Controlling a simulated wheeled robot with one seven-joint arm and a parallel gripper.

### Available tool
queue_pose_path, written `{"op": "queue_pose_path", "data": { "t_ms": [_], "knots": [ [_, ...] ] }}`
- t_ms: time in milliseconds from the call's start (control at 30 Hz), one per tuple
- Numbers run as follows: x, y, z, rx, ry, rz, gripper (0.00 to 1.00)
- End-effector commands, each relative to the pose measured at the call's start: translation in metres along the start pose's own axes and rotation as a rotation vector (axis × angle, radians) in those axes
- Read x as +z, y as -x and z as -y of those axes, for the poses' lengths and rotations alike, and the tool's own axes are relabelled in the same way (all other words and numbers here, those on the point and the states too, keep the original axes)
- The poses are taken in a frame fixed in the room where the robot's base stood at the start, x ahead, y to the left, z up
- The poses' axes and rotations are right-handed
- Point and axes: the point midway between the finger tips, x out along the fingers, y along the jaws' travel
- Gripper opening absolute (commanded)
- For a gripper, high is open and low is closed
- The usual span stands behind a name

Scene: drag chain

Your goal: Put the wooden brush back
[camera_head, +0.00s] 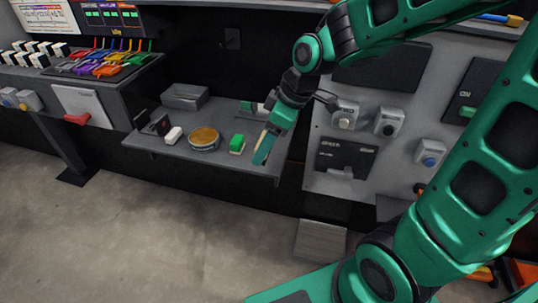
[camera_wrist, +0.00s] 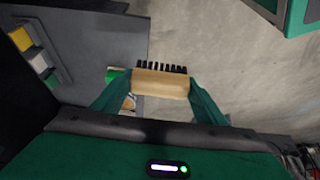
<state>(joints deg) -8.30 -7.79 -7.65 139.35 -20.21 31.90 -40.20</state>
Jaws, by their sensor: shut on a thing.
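The wooden brush (camera_wrist: 160,83) is a pale wooden block with a row of black bristles along its far side in the wrist view. My gripper (camera_wrist: 157,92) is shut on it, with one green finger at each end of the block. In the head view my gripper (camera_head: 262,148) is over the right end of the grey shelf (camera_head: 225,172). A small pale strip of the brush (camera_head: 260,140) shows between the fingers. Whether the brush touches the shelf cannot be told.
The shelf bears a round tin (camera_head: 204,138), a green-topped block (camera_head: 237,143), a white block (camera_head: 173,134), a dark holder (camera_head: 155,124) and a grey box (camera_head: 185,97). A panel with knobs (camera_head: 387,122) stands right of my gripper. The shelf's front strip is bare.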

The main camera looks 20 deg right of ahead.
Motion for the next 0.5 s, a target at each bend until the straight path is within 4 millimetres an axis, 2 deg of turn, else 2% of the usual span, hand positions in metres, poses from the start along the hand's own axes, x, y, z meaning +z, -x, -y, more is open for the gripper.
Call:
{"op": "queue_pose_path", "data": {
  "t_ms": [233,500],
  "knots": [
    [-0.001,-0.004,-0.005,-0.002,0.000,0.001,0.45],
    [0.001,-0.031,-0.044,-0.003,-0.001,0.002,0.45]
  ]
}}
